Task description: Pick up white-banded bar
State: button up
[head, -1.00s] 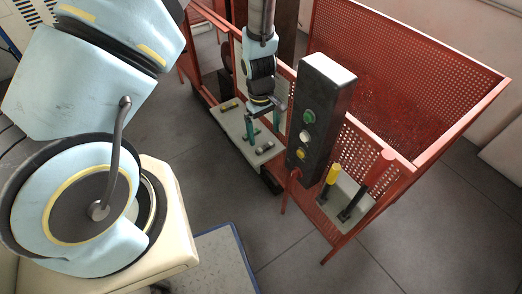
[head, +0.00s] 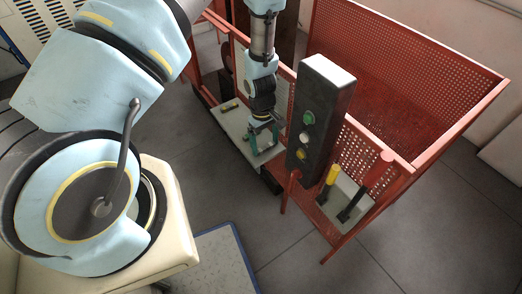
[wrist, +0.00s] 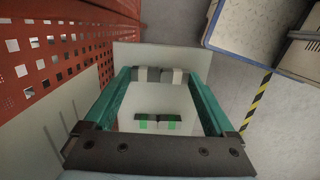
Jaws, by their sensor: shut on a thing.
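My gripper (head: 266,147) is low over the pale grey plate (head: 233,121) on the red frame's near side. In the wrist view my gripper (wrist: 158,76) has its two teal fingers shut on a short dark bar with white bands (wrist: 152,74), held crosswise between the fingertips. In the head view the fingers mostly hide this bar. A second dark bar with green bands (wrist: 157,122) lies on the plate, apart from the fingers. I cannot tell whether the held bar still touches the plate.
A dark control box (head: 320,115) with green, white and yellow buttons stands right beside my gripper. Red perforated panels (head: 400,70) rise behind. A smaller plate with a yellow-handled lever (head: 332,173) and a black lever is at right. Another small bar (head: 229,106) lies on the plate's far end.

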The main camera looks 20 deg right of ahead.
grip_shut()
dwell(0.3)
jog(key=shift+r, duration=0.15)
